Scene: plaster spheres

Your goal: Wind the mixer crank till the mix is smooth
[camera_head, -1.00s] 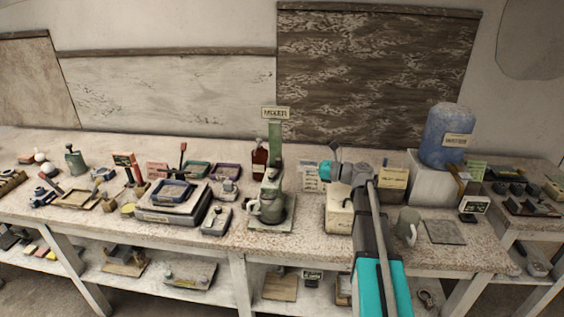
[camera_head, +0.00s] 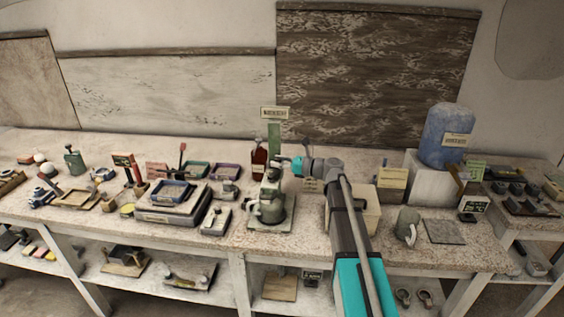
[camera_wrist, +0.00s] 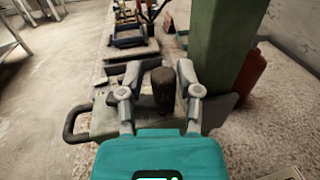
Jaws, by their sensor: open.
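The mix inside the pot is hidden from both views. My gripper (camera_head: 283,163) is at the upper part of the mixer, reaching in from the right. In the wrist view, my gripper (camera_wrist: 160,85) is open, with one finger on each side of an upright brown crank knob (camera_wrist: 162,86). I cannot tell whether the fingers touch it. The green post also shows in the wrist view (camera_wrist: 222,60), right of the fingers.
A red-brown bottle (camera_head: 258,162) stands behind the mixer, close to its left. A cream box (camera_head: 366,208) and a mug (camera_head: 407,226) stand to the right. Trays (camera_head: 176,205) crowd the bench at left. A blue barrel (camera_head: 444,137) stands on a white block at right.

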